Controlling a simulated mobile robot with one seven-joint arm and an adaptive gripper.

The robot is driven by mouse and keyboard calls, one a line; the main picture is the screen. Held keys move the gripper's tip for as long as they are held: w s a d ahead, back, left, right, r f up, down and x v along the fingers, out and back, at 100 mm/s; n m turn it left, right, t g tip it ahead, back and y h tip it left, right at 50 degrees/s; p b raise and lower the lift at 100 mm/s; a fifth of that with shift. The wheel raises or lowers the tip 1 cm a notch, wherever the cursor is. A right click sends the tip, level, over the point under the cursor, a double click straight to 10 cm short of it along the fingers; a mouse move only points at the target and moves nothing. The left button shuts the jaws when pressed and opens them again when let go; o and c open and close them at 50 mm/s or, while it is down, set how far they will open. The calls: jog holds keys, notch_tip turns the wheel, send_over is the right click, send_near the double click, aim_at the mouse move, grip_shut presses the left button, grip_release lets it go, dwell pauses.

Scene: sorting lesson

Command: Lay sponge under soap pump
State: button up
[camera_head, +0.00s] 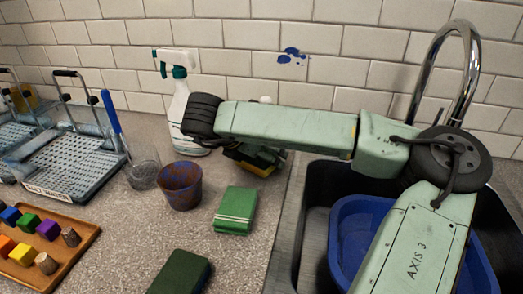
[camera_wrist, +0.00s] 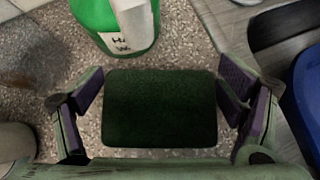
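The sponge (camera_wrist: 160,108) lies between my gripper's fingers in the wrist view, its dark green top facing the camera. In the head view a yellow and dark block, which looks like the sponge (camera_head: 258,167), shows partly below my arm. My gripper (camera_wrist: 160,92) is open, with a gap between each purple finger pad and the sponge. The soap pump (camera_wrist: 112,32), a green bottle with a white label, stands just beyond the sponge. In the head view my arm hides the bottle, and a bit of white that may be its top (camera_head: 265,99) shows above.
A rusty cup (camera_head: 181,187), a glass (camera_head: 143,168) and a spray bottle (camera_head: 179,105) stand to the left. A striped green pack (camera_head: 236,210) and a dark green block (camera_head: 180,272) lie in front. The sink with a blue basin (camera_head: 346,225) is at right.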

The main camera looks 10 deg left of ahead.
jog(key=shift+o, duration=0.9)
jog(key=shift+r, duration=0.15)
jog(key=shift+s+a+r, duration=0.1)
jog(key=shift+s, duration=0.1)
jog(key=b+v, duration=0.3)
jog(key=v, duration=0.8)
jog(key=shift+r, duration=0.25)
jog(key=shift+s, duration=0.15)
